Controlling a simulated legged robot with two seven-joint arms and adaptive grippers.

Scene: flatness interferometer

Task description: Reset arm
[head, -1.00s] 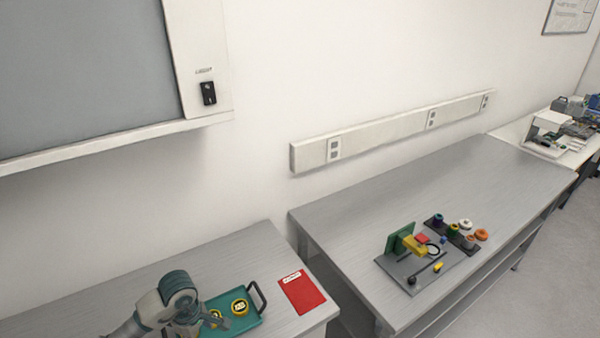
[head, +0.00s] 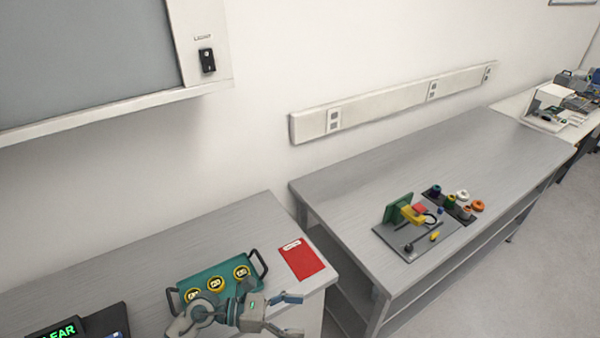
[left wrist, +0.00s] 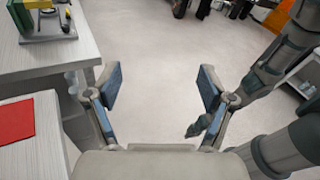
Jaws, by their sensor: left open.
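My left gripper (head: 289,315) is at the bottom of the head view, near the front right edge of the near bench, just right of a teal tray (head: 212,268). Its two fingers are spread apart with nothing between them. In the left wrist view the same gripper (left wrist: 160,86) shows both blue-padded fingers wide apart over bare floor. My left arm covers the front part of the tray. My right gripper does not show in the head view; arm links stand at the right of the left wrist view.
The tray holds yellow round pieces. A red card (head: 301,260) lies on the near bench (head: 130,262). A dark display box (head: 75,325) is at the lower left. The right-hand bench (head: 350,215) carries a grey plate with fixtures (head: 418,238). A gap separates the benches.

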